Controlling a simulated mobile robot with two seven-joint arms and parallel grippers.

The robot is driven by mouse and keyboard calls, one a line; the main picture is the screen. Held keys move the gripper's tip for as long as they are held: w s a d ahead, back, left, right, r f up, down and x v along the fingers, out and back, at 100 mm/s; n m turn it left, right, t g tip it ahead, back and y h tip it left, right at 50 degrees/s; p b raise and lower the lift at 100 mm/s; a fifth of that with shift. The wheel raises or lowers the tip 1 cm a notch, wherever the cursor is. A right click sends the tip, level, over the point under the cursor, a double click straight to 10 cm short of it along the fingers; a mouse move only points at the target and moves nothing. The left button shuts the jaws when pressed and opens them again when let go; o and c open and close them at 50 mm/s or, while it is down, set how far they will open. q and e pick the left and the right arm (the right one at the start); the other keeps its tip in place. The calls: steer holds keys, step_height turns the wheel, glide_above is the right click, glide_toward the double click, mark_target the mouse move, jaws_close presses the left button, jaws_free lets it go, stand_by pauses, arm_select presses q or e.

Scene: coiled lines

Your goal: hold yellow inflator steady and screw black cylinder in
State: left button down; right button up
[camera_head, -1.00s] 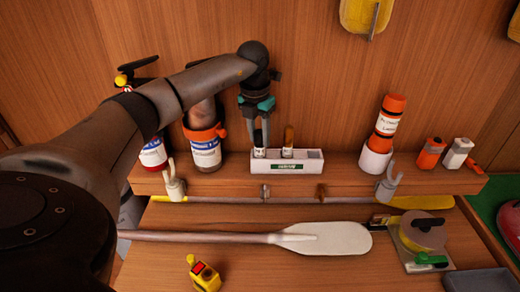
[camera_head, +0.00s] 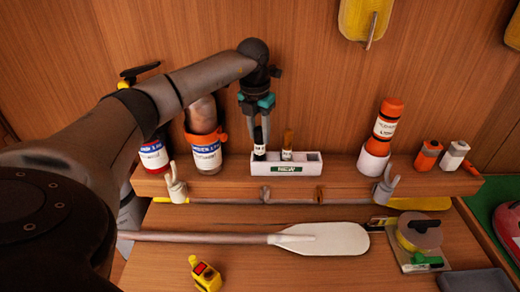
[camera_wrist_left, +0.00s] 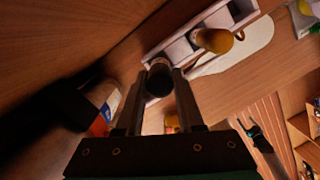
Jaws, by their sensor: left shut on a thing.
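The black cylinder (camera_head: 259,152), with a white label, stands upright at the left slot of the white rack (camera_head: 312,167) on the shelf. My left gripper (camera_head: 257,140) reaches down from above and is shut on its upper part. In the left wrist view the cylinder's dark round end (camera_wrist_left: 159,80) shows between the two fingers. Its lower end is hidden by the rack. The yellow inflator (camera_head: 205,275), with a red and black top, stands on the bench below the shelf, apart from the gripper.
A yellow-brown cylinder (camera_head: 288,142) stands in the rack right beside the black one. Two labelled bottles (camera_head: 207,150) stand left; an orange canister (camera_head: 385,125) stands right. A paddle (camera_head: 325,239) lies across the bench. The bench around the inflator is mostly clear.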

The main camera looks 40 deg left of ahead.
arm_select(q)
step_height(320, 180, up, 3)
steer(key=shift+f+p, duration=0.2)
steer(key=shift+p, duration=0.65)
steer(key=shift+f, duration=0.1)
